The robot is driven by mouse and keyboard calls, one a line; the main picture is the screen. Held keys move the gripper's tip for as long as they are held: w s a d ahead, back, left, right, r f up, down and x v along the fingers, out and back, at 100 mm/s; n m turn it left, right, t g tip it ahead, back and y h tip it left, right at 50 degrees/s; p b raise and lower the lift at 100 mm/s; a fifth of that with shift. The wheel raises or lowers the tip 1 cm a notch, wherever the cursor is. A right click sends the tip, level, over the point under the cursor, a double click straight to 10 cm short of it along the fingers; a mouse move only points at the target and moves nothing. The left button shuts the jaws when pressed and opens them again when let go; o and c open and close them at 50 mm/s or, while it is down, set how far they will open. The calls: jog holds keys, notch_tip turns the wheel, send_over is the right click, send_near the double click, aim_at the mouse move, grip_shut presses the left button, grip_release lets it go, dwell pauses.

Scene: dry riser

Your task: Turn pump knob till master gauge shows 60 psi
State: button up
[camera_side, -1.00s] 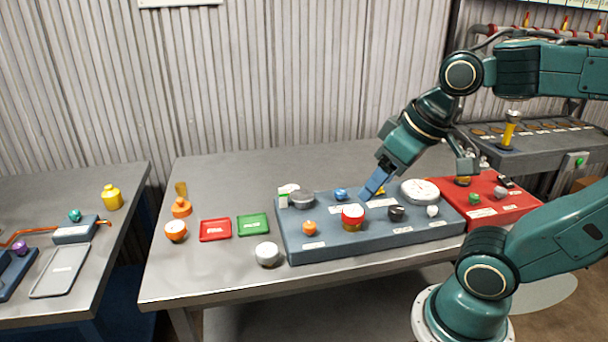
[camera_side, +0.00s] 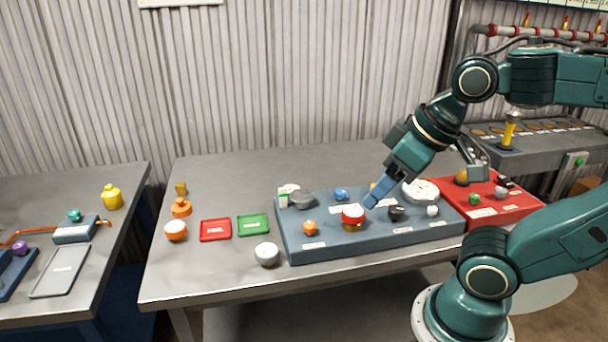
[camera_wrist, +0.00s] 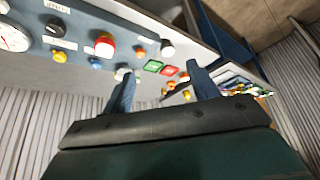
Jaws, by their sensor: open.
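A white round gauge (camera_side: 420,191) sits at the right end of the blue panel (camera_side: 335,247); it also shows at the left edge of the wrist view (camera_wrist: 12,38). Its reading is too small to tell. A black knob (camera_side: 396,213) is beside it, also in the wrist view (camera_wrist: 55,28). A red-topped brass knob (camera_side: 352,216) is near the panel's middle, also in the wrist view (camera_wrist: 104,45). I cannot read which knob is labelled pump. My gripper (camera_side: 371,203) is open above the panel, between the red and black knobs; its fingers (camera_wrist: 160,76) show nothing between them.
Small blue (camera_side: 341,194), orange (camera_side: 310,228) and white (camera_side: 432,211) knobs crowd the panel. A red panel (camera_side: 500,212) stands close at right. Red (camera_side: 215,230) and green (camera_side: 253,225) trays and a loose white knob (camera_side: 267,254) lie left. The table behind is clear.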

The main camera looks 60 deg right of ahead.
jog(key=m+g, duration=0.6)
jog(key=m, duration=0.1)
send_over(397, 208)
notch_tip(397, 208, down, 6)
jog(key=shift+f, duration=0.15)
jog(key=shift+f, duration=6.75)
jog(key=shift+c, duration=0.2)
jog(key=c, duration=0.9)
